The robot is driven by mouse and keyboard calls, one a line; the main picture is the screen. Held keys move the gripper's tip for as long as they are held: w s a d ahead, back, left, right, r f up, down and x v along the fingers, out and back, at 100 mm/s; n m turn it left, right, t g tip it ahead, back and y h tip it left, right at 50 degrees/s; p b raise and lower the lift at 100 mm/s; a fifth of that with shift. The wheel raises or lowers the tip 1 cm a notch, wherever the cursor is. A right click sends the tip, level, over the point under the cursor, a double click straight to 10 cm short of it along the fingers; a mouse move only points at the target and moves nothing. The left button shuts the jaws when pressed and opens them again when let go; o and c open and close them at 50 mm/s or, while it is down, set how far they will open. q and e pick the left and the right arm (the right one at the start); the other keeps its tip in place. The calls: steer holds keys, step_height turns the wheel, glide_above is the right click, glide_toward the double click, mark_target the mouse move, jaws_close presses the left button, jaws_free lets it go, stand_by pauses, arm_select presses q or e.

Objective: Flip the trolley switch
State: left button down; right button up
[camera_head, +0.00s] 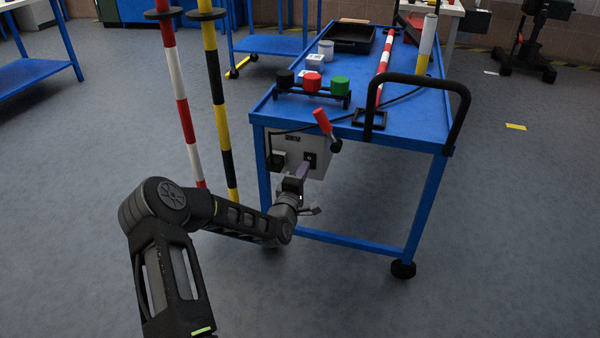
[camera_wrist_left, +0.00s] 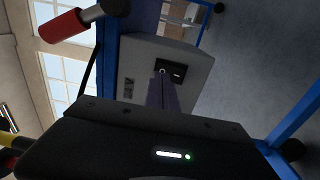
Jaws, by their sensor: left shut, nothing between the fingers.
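The blue trolley (camera_head: 400,125) stands to the right of centre in the head view. A light grey box (camera_head: 320,172) hangs under its near end, and a small black switch panel (camera_head: 310,158) sits on the box's front. In the left wrist view the grey box (camera_wrist_left: 140,63) carries the black switch panel (camera_wrist_left: 180,74). My left gripper (camera_head: 303,168) is shut and empty, its fingertips right at the panel. In the left wrist view the fingers (camera_wrist_left: 162,84) overlap the panel's left part and partly hide it. I cannot tell whether they touch it. My right gripper is not in view.
A red-handled lever (camera_head: 322,121) sticks up just above the box. A black push handle (camera_head: 420,85) rises at the trolley's near end. Black, red and green knobs (camera_head: 312,83) stand on top. Striped poles (camera_head: 222,120) stand left of the trolley.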

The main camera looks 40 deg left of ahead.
arm_select(q)
steer(key=r+p+v, duration=0.1)
steer(key=p+v, duration=0.2)
steer(key=v, duration=0.7)
steer(key=shift+s+r, duration=0.3)
steer(key=shift+s, duration=0.1)
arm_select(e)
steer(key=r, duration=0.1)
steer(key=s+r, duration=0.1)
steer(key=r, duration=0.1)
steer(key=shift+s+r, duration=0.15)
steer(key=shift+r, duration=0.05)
